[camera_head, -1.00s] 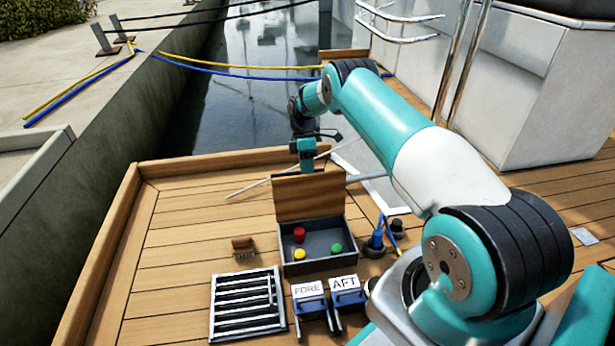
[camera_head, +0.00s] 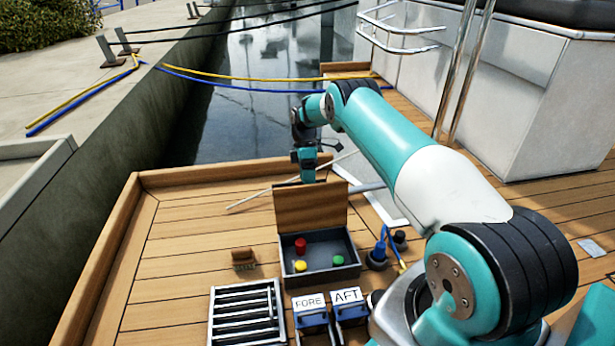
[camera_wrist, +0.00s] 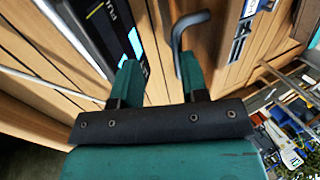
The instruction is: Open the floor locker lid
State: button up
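The floor locker (camera_head: 352,270) is a dark grey box in the deck. Its wooden lid (camera_head: 310,207) stands raised at the back edge, and the inside shows. My gripper (camera_head: 308,177) is just behind the lid's top edge in the head view, its tips partly hidden there. In the wrist view my gripper (camera_wrist: 157,75) is open, with a clear gap between its two green fingers. A dark bent bar (camera_wrist: 180,40) shows close to the right finger. I cannot tell whether either finger touches the lid.
Red (camera_head: 301,245), yellow (camera_head: 300,266) and green (camera_head: 338,260) pieces are in the locker. A slatted grate (camera_head: 245,315) and FORE (camera_head: 310,303) and AFT (camera_head: 347,297) blocks are in front. A small brown item (camera_head: 243,258) is left. Left deck planks (camera_head: 185,230) are clear.

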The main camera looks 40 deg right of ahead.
notch_tip(320, 180, up, 20)
jog(key=p, duration=1.2)
